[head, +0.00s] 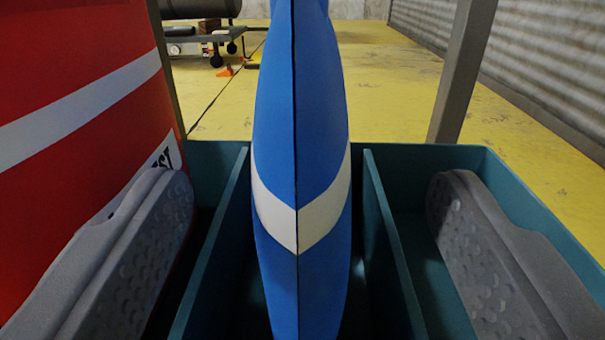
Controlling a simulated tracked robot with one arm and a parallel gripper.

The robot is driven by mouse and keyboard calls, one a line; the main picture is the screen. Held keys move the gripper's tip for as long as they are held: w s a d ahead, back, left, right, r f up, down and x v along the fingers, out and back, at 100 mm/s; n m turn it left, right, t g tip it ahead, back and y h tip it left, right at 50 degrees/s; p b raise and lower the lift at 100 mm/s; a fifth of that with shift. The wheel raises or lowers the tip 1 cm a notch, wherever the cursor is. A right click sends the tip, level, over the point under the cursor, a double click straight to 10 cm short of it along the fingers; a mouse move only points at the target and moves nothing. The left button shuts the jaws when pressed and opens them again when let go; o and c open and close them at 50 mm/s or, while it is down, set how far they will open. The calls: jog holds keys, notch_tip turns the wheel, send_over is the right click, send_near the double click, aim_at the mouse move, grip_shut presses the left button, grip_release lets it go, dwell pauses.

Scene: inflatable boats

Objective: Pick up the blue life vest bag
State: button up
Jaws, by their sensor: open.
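The blue life vest bag (300,130) stands upright in the middle compartment of a teal bin (376,235). It is blue with a white V-shaped band and a dark seam down its edge. Its top and bottom run out of view. My gripper (312,240) is open, with one grey finger on the left and one on the right. The bag is between the fingers, with a clear gap on both sides. The bin's dividers also stand between the fingers and the bag.
A red bag (75,120) with a white stripe stands close on the left, partly behind the left finger. A grey post (462,70) rises at the right behind the bin. A wheeled cart (205,35) and orange cone-like items (226,71) are far back on the yellow floor (395,90).

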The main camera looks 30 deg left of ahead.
jog(key=b+x, duration=0.1)
jog(key=x, duration=0.3)
jog(key=shift+w+a+f, duration=0.2)
jog(key=shift+w+a, duration=0.1)
grip_shut()
